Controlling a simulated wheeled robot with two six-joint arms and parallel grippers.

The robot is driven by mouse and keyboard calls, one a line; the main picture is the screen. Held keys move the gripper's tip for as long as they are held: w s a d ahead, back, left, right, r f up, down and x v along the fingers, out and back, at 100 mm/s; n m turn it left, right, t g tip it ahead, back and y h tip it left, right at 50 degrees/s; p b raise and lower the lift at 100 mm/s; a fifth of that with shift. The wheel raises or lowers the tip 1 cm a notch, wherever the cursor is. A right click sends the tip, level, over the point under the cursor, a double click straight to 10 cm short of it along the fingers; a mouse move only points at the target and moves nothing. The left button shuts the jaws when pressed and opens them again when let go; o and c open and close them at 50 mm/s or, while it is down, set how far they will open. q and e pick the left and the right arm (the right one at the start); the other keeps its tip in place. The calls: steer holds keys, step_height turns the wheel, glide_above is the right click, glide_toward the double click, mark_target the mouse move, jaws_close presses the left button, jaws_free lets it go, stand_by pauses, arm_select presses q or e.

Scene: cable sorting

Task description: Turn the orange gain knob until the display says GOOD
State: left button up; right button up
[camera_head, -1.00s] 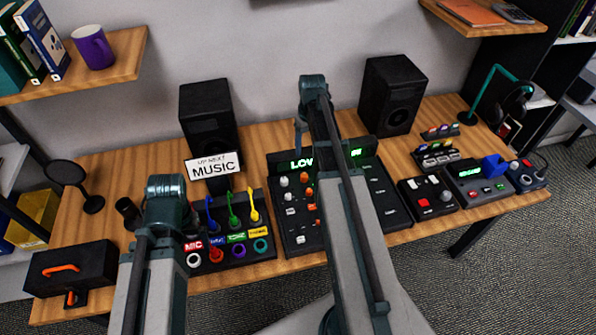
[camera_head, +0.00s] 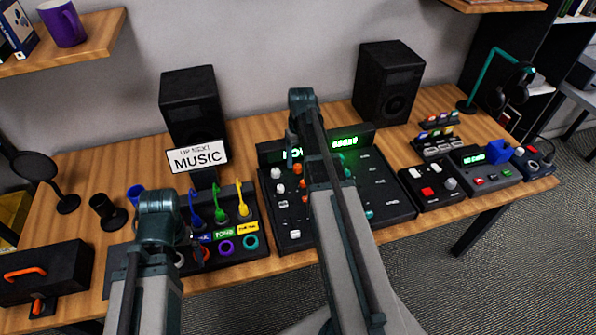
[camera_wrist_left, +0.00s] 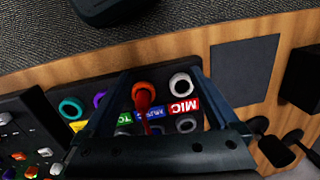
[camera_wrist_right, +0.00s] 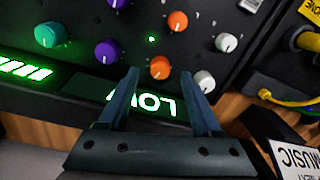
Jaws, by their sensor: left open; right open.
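The black mixer (camera_head: 386,214) stands mid-desk, partly behind my right arm. Its display (camera_wrist_right: 150,105) shows green letters reading LOW in the right wrist view, upside down and partly covered by a finger. Two orange knobs show there: one near the display (camera_wrist_right: 160,67) and one farther off (camera_wrist_right: 178,22); I cannot tell which is the gain knob. My right gripper (camera_wrist_right: 160,78) is open, its fingertips either side of the nearer orange knob in the picture; contact is unclear. My left gripper (camera_wrist_left: 160,72) is open over the socket panel, around the view of an orange socket (camera_wrist_left: 144,88).
White knobs (camera_wrist_right: 204,81) and purple knobs (camera_wrist_right: 108,51) sit close to the orange ones. A MUSIC sign (camera_head: 198,156) and colored cables (camera_head: 220,205) stand left of the mixer. Two speakers (camera_head: 190,105) are behind. A button box (camera_head: 430,188) is to the right.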

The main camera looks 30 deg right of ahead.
mark_target(297, 168)
arm_select(q)
step_height(297, 168, down, 3)
steer(key=shift+r+b, duration=0.2)
steer(key=shift+b, duration=0.6)
arm_select(e)
step_height(297, 168, down, 3)
steer(key=shift+r, duration=0.2)
jaws_close()
